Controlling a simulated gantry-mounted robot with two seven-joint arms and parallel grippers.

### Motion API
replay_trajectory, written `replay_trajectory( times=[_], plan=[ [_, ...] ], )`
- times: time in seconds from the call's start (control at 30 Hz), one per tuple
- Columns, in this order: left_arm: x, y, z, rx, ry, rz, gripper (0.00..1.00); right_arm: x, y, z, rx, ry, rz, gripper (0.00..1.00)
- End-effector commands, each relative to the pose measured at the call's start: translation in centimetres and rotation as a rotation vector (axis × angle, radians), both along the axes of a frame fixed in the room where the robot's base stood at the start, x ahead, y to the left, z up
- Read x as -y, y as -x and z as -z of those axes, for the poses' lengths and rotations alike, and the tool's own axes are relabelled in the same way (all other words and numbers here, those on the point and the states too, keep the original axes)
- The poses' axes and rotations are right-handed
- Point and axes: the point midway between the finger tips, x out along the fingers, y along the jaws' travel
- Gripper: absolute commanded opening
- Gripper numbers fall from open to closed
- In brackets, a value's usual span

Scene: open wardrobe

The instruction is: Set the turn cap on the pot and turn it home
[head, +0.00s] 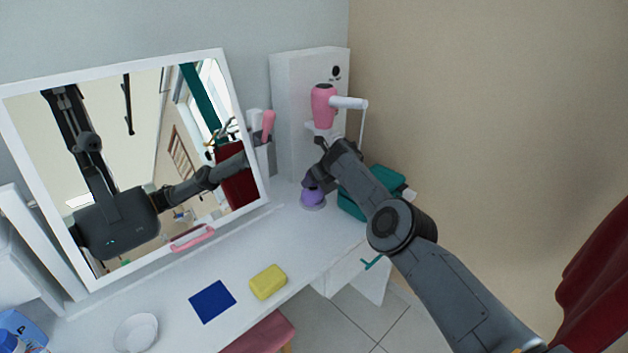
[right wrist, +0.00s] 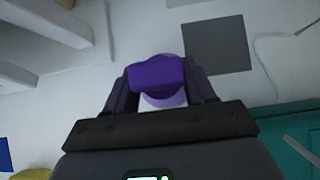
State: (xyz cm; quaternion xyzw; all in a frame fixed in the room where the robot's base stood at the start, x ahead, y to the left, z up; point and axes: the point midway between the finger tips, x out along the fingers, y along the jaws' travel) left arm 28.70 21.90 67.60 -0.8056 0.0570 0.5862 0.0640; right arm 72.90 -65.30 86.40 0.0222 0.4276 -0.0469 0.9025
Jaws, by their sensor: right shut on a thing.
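The purple pot (head: 312,198) stands on the white tabletop near the back right corner, with a pale rim at its foot. My right gripper (head: 312,178) is directly over it and points down. In the right wrist view my right gripper (right wrist: 160,82) is shut on the dark purple turn cap (right wrist: 157,74), with one finger on each side. The cap lines up closely with the pot below it. I cannot tell whether the cap touches or is seated on the pot. My left gripper is not directly in view.
A teal box (head: 385,180) stands close right of the pot. A white tower (head: 292,90) with a pink hairdryer (head: 323,104) rises behind. A mirror (head: 262,178) leans at left. A yellow sponge (head: 268,282), blue cloth (head: 212,301) and white bowl (head: 136,333) lie in front.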

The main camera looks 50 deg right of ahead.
Motion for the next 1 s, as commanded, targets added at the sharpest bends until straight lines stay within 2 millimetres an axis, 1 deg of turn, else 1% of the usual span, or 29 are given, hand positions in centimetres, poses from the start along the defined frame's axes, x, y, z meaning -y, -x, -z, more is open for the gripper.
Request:
replay_trajectory(
  times=[0.27, 0.8, 0.83, 1.0],
  plan=[
    [-0.1, 0.0, 0.3, 0.0, -0.004, 0.003, 0.42, 0.0, 0.0, 0.3, 0.0, 0.0, 0.0, 0.26],
    [0.2, 0.0, 1.3, 0.0, 0.009, -0.005, 0.42, 0.0, 0.0, 1.7, 0.0, 0.0, 0.0, 0.26],
    [0.2, 0.0, 1.2, 0.0, 0.009, -0.006, 0.42, 0.0, 0.0, 1.6, 0.0, -0.001, 0.001, 0.58],
    [0.2, 0.0, 1.2, 0.0, 0.009, -0.006, 0.42, 0.0, 0.0, 1.5, 0.0, 0.0, 0.0, 0.84]
  ],
)
